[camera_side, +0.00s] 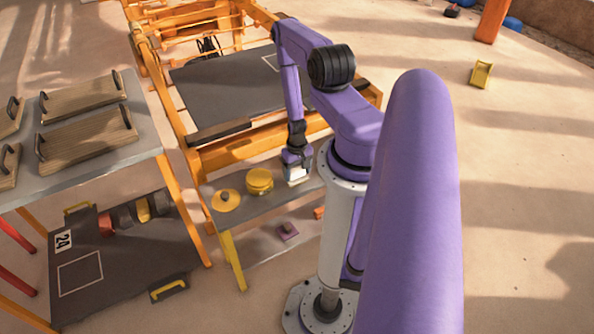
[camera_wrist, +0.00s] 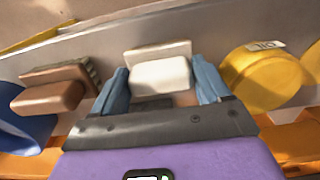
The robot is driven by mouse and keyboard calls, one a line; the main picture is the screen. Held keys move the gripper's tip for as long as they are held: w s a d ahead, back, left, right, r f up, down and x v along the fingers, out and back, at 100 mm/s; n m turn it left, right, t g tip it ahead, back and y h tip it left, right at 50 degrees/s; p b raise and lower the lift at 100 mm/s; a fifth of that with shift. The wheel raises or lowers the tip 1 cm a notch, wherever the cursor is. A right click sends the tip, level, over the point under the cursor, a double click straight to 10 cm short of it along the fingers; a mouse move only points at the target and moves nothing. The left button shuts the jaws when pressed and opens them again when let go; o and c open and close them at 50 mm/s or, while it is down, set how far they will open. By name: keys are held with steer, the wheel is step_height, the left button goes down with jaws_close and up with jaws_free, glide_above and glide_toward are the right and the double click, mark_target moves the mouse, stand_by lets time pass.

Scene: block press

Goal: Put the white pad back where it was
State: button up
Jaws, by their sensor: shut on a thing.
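The white pad (camera_wrist: 160,76) is a pale block with a flat plate behind it in the wrist view. My gripper (camera_wrist: 161,86) has its two blue fingers on either side of the pad and is shut on it. In the side view the pad (camera_side: 297,175) shows as a small white patch under my gripper (camera_side: 297,166), at the right end of a small grey shelf (camera_side: 240,222). I cannot tell whether the pad touches the shelf. Its underside is hidden.
A yellow round tin (camera_side: 260,181) stands close left of my gripper, and a yellow disc with a knob (camera_side: 225,200) lies farther left. The wrist view shows a brown brush-like block (camera_wrist: 52,92) beside the left finger. A purple piece (camera_side: 288,231) lies lower down.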

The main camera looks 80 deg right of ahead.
steer(key=shift+f, duration=0.1)
steer(key=o, duration=0.9)
